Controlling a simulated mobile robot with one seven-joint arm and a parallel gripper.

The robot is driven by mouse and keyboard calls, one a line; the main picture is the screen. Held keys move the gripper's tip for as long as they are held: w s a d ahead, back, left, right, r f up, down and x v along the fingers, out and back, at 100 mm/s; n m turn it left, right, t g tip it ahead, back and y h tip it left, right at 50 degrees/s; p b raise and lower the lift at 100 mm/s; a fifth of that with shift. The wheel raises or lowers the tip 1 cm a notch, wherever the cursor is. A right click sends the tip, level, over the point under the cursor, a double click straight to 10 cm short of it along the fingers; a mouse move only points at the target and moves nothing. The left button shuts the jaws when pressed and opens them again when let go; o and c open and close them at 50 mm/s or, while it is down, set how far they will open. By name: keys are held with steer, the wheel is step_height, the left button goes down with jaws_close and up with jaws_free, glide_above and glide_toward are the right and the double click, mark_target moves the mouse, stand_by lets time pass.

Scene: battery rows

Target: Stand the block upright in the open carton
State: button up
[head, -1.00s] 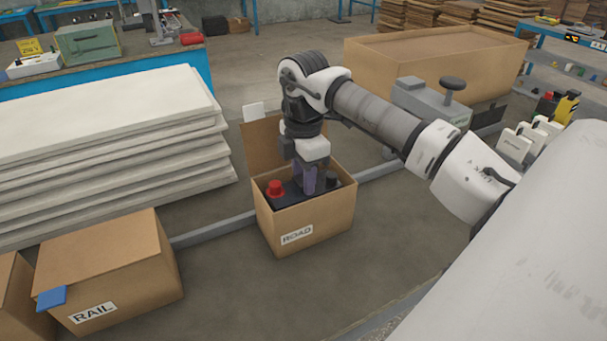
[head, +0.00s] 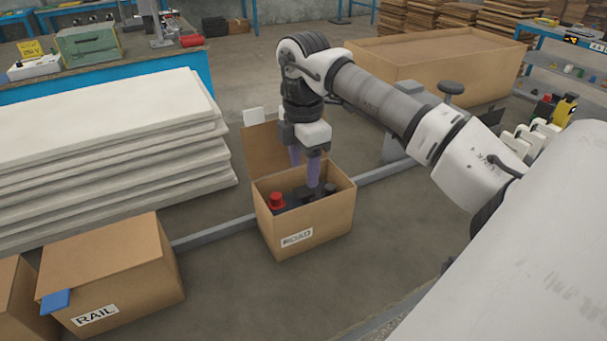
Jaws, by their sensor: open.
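The open carton (head: 330,222), labelled ROAD, stands on the floor with its lid flap raised at the back. The block (head: 290,203) is dark, with a red terminal cap (head: 276,199) at its left end, and sits inside the carton below the rim. Its lower part is hidden by the carton's front wall, and its right end is partly hidden by my gripper. My gripper (head: 305,184) is open, pointing down over the carton, with its purple fingers apart and their tips close to the block's top.
A closed carton labelled RAIL (head: 110,275) with a blue tab stands at front left. A stack of white sheets (head: 100,140) is left of the open carton. A large cardboard box (head: 440,70) stands behind my arm. A grey rail (head: 215,232) crosses the floor.

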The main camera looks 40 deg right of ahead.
step_height(320, 180, up, 9)
stand_by(0.3)
